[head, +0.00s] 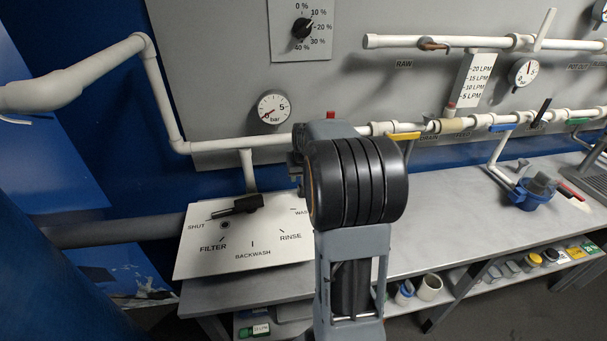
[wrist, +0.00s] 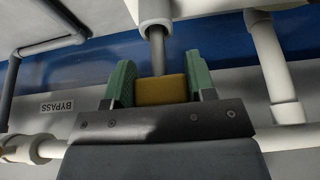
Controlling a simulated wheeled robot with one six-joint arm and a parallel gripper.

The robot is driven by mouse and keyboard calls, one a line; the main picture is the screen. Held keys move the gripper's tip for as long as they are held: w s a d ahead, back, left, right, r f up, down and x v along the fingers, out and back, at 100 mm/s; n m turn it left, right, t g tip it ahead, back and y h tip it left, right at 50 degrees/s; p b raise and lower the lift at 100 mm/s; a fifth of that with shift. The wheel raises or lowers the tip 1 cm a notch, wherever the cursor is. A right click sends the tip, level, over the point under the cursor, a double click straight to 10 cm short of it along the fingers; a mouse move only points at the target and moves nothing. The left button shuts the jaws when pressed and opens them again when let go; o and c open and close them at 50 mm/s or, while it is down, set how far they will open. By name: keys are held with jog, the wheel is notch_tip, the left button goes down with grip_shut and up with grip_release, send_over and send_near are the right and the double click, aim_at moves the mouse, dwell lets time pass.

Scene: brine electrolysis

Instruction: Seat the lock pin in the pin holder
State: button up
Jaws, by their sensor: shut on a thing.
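In the wrist view my gripper (wrist: 160,86) has its two green fingers shut on an ochre-yellow block (wrist: 160,90), which I take to be the grip of the lock pin. A dark grey rod (wrist: 157,50) runs from the block away from the gripper. Its far end meets a white round fitting (wrist: 155,12) at the top edge, perhaps the pin holder. I cannot tell how deep the rod goes into it, or whether it only overlaps it. In the head view my arm hides the gripper and the pin.
The head view shows a grey bench (head: 440,205), a selector plate with a black handle (head: 236,206), a pressure gauge (head: 273,107) and a valve pipe with a yellow handle (head: 403,136). The bench top at right is mostly clear.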

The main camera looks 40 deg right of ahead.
jog(key=shift+f+b, duration=0.45)
jog(key=shift+f, duration=0.05)
dwell(0.7)
jog(key=o, duration=1)
jog(key=shift+r, duration=0.1)
jog(key=v, duration=1.3)
jog(key=shift+r, duration=0.4)
